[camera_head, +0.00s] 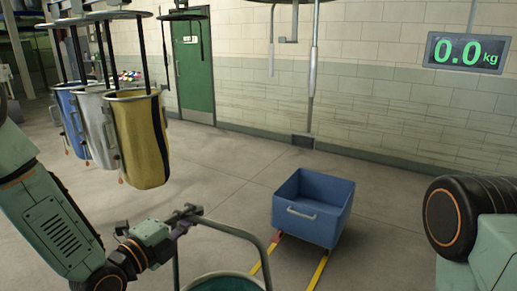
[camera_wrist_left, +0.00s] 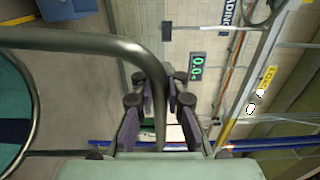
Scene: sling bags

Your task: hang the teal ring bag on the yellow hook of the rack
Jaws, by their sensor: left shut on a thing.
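The teal ring bag (camera_head: 226,284) is at the bottom of the head view, mostly cut off, with a grey tube frame (camera_head: 240,232) arching over it. My left gripper (camera_head: 187,220) is shut on this tube near the arch's upper left corner. In the left wrist view the tube runs between the two fingers (camera_wrist_left: 168,100), and part of the teal bag (camera_wrist_left: 12,135) shows at the left edge. A grey metal hanger (camera_head: 290,38) hangs at the top middle of the head view. I cannot make out a yellow hook. My right gripper is out of view.
Blue (camera_head: 66,105), pale grey (camera_head: 93,120) and yellow (camera_head: 142,135) bags hang from dark rods at the upper left. A blue cart (camera_head: 318,205) stands by yellow floor rails (camera_head: 318,271). A display (camera_head: 467,52) on the wall reads 0.0 kg. The floor between is clear.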

